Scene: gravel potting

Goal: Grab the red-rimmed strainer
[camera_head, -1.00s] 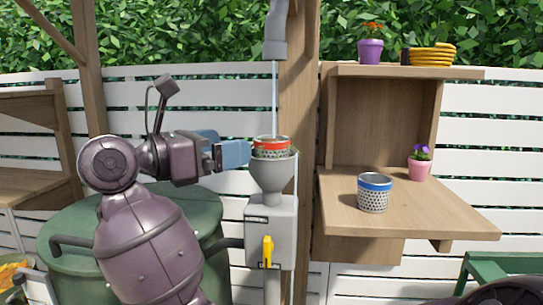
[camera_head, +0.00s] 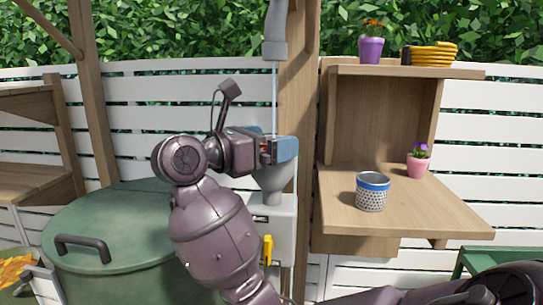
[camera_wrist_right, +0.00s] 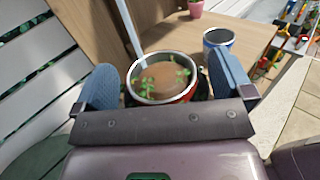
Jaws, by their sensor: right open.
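The red-rimmed strainer sits in the mouth of the grey funnel (camera_head: 272,178). In the head view only a sliver of its red rim (camera_head: 266,150) shows between my right gripper's blue fingers (camera_head: 274,149). In the right wrist view the strainer (camera_wrist_right: 188,96) stands between the two open fingers of my right gripper (camera_wrist_right: 165,85), with brown contents and green sprigs inside. The fingers are on either side of it; I cannot tell whether they touch it. My left gripper is not in view.
A thin stream of water (camera_head: 275,95) falls from the grey spout (camera_head: 275,40) into the strainer. A blue-rimmed strainer (camera_head: 372,192) and a pink flowerpot (camera_head: 418,168) stand on the wooden shelf (camera_head: 440,215) to the right. A green lidded barrel (camera_head: 130,215) is at the left.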

